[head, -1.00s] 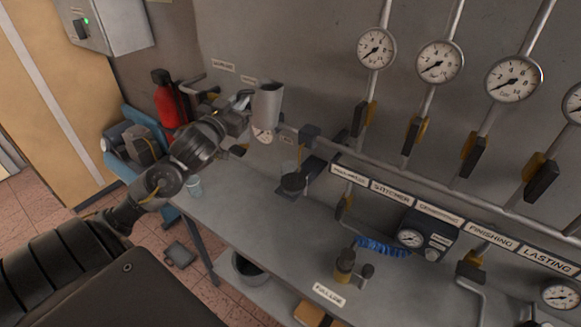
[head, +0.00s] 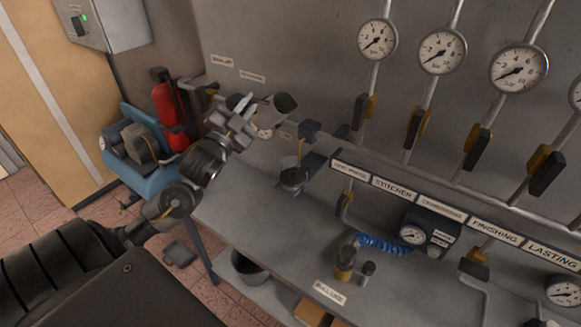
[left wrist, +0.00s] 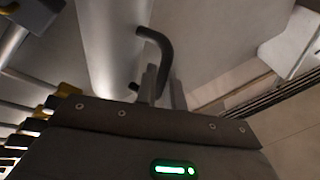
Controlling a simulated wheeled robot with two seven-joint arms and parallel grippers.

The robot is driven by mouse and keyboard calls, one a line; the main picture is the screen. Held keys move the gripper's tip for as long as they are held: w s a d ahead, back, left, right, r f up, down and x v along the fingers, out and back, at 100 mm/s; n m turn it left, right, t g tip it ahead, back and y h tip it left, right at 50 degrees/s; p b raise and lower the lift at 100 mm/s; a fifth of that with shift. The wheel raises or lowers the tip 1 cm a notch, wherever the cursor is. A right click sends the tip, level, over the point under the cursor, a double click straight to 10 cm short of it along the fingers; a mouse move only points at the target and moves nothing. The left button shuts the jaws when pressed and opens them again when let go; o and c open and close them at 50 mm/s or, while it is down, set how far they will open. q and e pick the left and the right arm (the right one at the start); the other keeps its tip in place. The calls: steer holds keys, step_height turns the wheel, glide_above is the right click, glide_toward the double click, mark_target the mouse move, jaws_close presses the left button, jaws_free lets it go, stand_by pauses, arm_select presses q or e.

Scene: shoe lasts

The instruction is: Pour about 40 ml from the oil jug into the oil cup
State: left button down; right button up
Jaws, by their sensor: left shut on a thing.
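My left gripper (head: 247,112) is shut on the black handle (left wrist: 160,48) of the oil jug. The jug (head: 285,103) is a grey metal vessel, held in the air above the bench near the wall, with a dark round end showing. It is tilted. In the left wrist view the jug (left wrist: 112,45) is a pale cylinder beside the fingers. A dark cup (head: 293,178) sits below and right of the jug, under a wall fitting with a thin amber line; I cannot tell for sure that it is the oil cup. No stream from the jug is visible. My right gripper is not in view.
A grey bench (head: 255,215) runs along the wall, with clear room at its middle. Gauges (head: 519,68) and pipes line the wall. A red extinguisher (head: 168,105) and blue machine (head: 135,155) stand at left. A small amber device (head: 345,268) stands at front.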

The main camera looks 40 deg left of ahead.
arm_select(q)
steer(key=shift+d+r+m+t+h+b, duration=0.1)
steer(key=shift+r+m+t+h+b, duration=0.2)
steer(key=shift+m+b, duration=0.35)
steer(key=shift+d+r+m+h+b, duration=0.15)
steer(key=shift+r+m+h+b, duration=0.25)
steer(key=shift+m, duration=0.3)
steer(key=shift+d+r+m+h+b, duration=0.1)
steer(key=shift+r+m+h+b, duration=0.25)
steer(key=shift+m, duration=0.3)
steer(key=shift+d+f+m+t+h+b, duration=0.1)
steer(key=shift+f+m+t+h+b, duration=0.1)
steer(key=shift+m+t+h+b, duration=0.15)
steer(key=shift+s+d+f+m+t+h+b, duration=0.1)
steer(key=shift+d+m+t+h+b, duration=0.2)
steer(key=shift+m+b, duration=0.4)
steer(key=shift+s+d+f+m+g+h+b, duration=0.1)
steer(key=shift+m+h+b, duration=0.3)
steer(key=shift+m+b, duration=0.25)
steer(key=shift+w+a, duration=0.35)
steer(key=shift+a, duration=0.05)
steer(key=shift+s+a+m, duration=0.1)
steer(key=shift+s+m, duration=0.05)
steer(key=shift+m, duration=0.15)
steer(key=shift+d+f+t+b, duration=0.1)
steer(key=shift+d+t+b, duration=0.15)
steer(key=shift+b, duration=0.15)
